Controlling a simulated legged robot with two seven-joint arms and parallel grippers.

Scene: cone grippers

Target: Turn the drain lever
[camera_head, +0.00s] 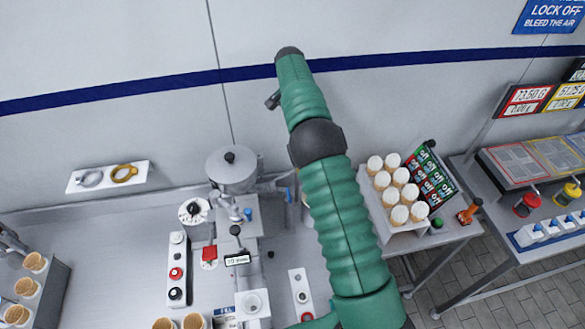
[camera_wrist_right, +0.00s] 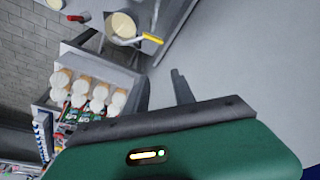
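A machine with a round metal hopper (camera_head: 231,168) stands on the counter in the head view. Small blue parts (camera_head: 249,214) show on its front, and a blue handle-like part (camera_head: 282,174) sticks out at its right. I cannot tell which part is the drain lever. My green right arm rises across the head view, in front of the wall and right of the machine. In the right wrist view a dark finger of my right gripper (camera_wrist_right: 182,88) shows beyond the green housing, apart from anything; its opening is unclear. My left gripper is not in view.
A control strip with red and black knobs (camera_head: 177,268) and cone holders (camera_head: 40,292) are at left. In the right wrist view a metal pan with a yellow handle (camera_wrist_right: 152,38) shows at the top.

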